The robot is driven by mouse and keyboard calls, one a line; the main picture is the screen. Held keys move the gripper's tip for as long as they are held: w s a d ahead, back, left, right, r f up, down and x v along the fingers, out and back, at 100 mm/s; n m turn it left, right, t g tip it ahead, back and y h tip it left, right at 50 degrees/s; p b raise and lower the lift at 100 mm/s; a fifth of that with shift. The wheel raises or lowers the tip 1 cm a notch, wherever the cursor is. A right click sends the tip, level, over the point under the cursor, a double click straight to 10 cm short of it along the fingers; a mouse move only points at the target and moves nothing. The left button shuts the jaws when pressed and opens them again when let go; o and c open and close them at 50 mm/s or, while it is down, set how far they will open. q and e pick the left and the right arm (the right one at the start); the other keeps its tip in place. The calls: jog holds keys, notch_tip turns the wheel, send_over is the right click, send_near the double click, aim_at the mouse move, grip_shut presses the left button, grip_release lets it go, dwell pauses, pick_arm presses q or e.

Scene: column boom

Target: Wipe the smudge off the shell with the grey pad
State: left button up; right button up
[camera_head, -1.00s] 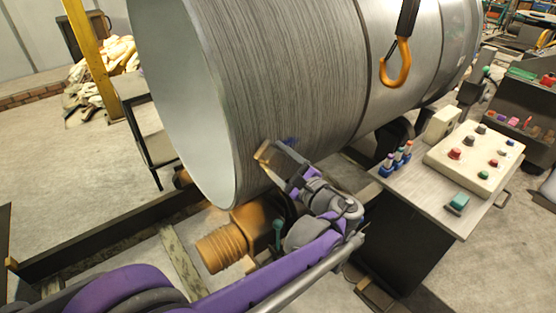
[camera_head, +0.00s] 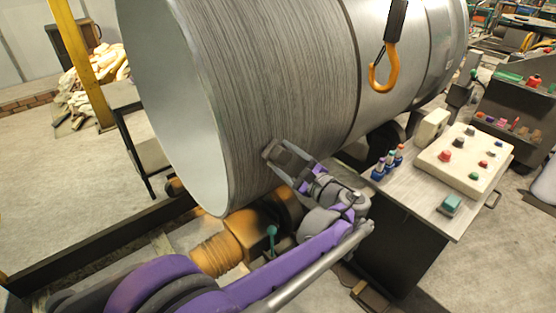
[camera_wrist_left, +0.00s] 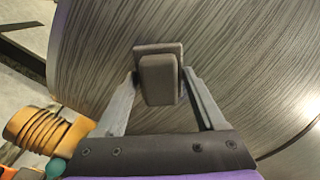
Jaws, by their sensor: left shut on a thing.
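The shell (camera_head: 265,75) is a large grey cylinder with streaked metal, lying on its side with its open end to the left. My left gripper (camera_head: 290,167) is at the shell's lower near side. In the left wrist view its fingers (camera_wrist_left: 160,85) are shut on the block-shaped grip of the grey pad (camera_wrist_left: 158,58). The pad's flat plate faces the shell, against it or very close; I cannot tell which. No smudge shows on the visible surface now; the pad and gripper hide the patch behind them. My right gripper is not in view.
An orange hook (camera_head: 383,72) hangs in front of the shell. An orange ribbed motor-like part (camera_head: 225,250) sits below my left gripper. A bench with a control box (camera_head: 462,160) and small bottles (camera_head: 388,163) stands at the right.

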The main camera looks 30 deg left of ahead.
aim_at(259, 158)
pick_arm(q)
jog(key=shift+w+d+p, duration=0.1)
jog(key=shift+w+d, duration=0.3)
jog(key=shift+w, duration=0.6)
jog(key=shift+w+d+p, duration=0.15)
jog(key=shift+w+d, duration=0.25)
jog(key=shift+w, duration=0.65)
jog(key=shift+w+d+p, duration=0.1)
jog(key=shift+w+d, duration=0.3)
jog(key=shift+w, duration=0.6)
jog(key=shift+s+a, duration=0.7)
jog(key=shift+s, duration=1.05)
jog(key=shift+s+a, duration=0.75)
jog(key=shift+s, duration=1.05)
jog(key=shift+s+a, duration=0.7)
jog(key=shift+s, duration=1.05)
jog(key=shift+d, duration=0.1)
jog(key=shift+v, duration=2.95)
jog(key=v, duration=0.3)
